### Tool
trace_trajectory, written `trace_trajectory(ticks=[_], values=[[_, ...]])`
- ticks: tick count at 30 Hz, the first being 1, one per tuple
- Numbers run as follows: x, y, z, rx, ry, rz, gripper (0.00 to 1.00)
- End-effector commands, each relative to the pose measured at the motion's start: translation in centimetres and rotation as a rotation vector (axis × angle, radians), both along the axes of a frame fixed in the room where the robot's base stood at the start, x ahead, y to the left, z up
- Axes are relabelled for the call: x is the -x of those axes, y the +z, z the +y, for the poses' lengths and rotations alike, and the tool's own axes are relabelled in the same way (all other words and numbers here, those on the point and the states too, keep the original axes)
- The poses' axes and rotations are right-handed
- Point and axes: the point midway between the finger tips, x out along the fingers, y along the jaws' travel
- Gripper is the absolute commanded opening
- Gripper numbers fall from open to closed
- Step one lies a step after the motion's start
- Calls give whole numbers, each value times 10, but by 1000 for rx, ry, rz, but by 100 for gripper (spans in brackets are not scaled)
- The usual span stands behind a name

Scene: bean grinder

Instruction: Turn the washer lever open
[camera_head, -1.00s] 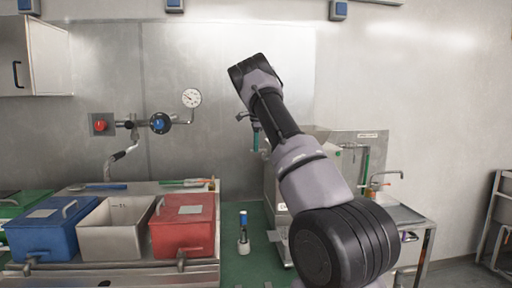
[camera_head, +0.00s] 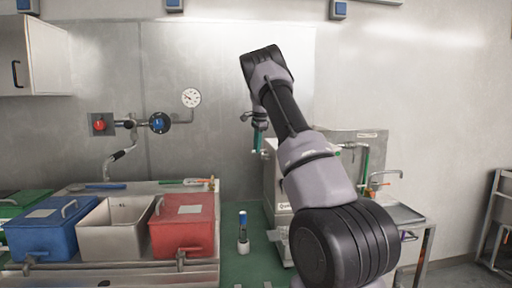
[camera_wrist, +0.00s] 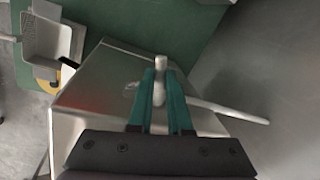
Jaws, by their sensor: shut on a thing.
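My gripper (camera_head: 257,143) with its teal fingers is above the left side of the metal washer (camera_head: 283,205) in the head view. In the wrist view, the gripper (camera_wrist: 160,78) is shut on the pale grey lever, with its thicker part between the fingers. The lever's thin arm (camera_wrist: 230,109) sticks out to the right, past the edge of the washer's metal top (camera_wrist: 105,82). The fingers hide part of the lever. The lever cannot be made out in the head view.
Blue (camera_head: 45,236), white (camera_head: 112,236) and red (camera_head: 182,234) bins stand on the left bench. A small blue-topped item (camera_head: 243,240) stands on the green surface. A faucet (camera_head: 382,180) and side table are at the right. A pale scoop-like container (camera_wrist: 48,38) shows in the wrist view.

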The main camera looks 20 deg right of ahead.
Motion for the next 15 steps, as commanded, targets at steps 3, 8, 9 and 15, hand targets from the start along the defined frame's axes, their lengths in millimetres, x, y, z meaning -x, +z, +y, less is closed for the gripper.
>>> trace_trajectory(ticks=[3,8,9,15], values=[[6,1,-3,-1,109,-2,0],[12,1,-5,-1,262,-2,0],[14,1,-6,-1,299,-2,0],[21,1,-10,-1,484,-2,0]])
